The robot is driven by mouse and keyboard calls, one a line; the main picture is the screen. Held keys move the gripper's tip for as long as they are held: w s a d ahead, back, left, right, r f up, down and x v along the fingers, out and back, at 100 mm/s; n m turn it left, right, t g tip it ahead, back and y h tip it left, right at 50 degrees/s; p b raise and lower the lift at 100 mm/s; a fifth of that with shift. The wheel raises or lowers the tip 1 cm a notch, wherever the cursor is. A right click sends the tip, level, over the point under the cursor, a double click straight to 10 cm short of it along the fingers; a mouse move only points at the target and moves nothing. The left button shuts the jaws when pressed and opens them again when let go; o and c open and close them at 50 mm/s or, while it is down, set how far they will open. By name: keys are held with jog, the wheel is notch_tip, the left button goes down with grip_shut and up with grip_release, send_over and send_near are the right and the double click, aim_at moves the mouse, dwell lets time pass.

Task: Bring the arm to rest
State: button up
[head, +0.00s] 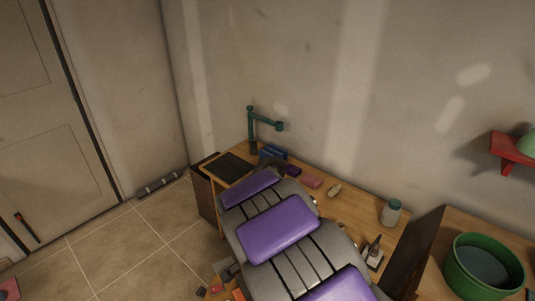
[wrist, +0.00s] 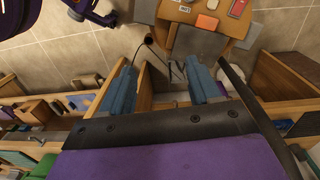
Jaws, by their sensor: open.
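My gripper (wrist: 160,72) shows in the wrist view as two blue-grey fingers spread well apart. Nothing is held between them. Beyond the gap I see a tiled floor and wooden furniture edges. In the head view, my own grey and purple body parts stretch across the lower middle, in front of the desk. I cannot make out the gripper's fingers in that view.
In the head view, a wooden desk (head: 382,220) against the wall holds a teal lamp (head: 265,121), a jar (head: 391,212) and small items. A green tub (head: 485,266) stands at right, below a red shelf (head: 513,151). Tiled floor (head: 125,245) is open at left.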

jog(key=s+d+r+n, duration=0.1)
jog(key=s+d+r, duration=0.3)
jog(key=d+r, duration=0.25)
jog(key=s+d+r+n, duration=0.3)
jog(key=s+d+r, duration=0.2)
jog(key=s, duration=0.6)
jog(key=s+d+r+n+g, duration=0.1)
jog(key=s+d+r+n, duration=0.2)
jog(key=s, duration=0.8)
notch_tip(320, 180, up, 4)
jog(key=d, duration=0.2)
jog(key=shift+d+f+n, duration=0.25)
jog(key=shift+d+n, duration=0.05)
jog(key=shift+d, duration=0.1)
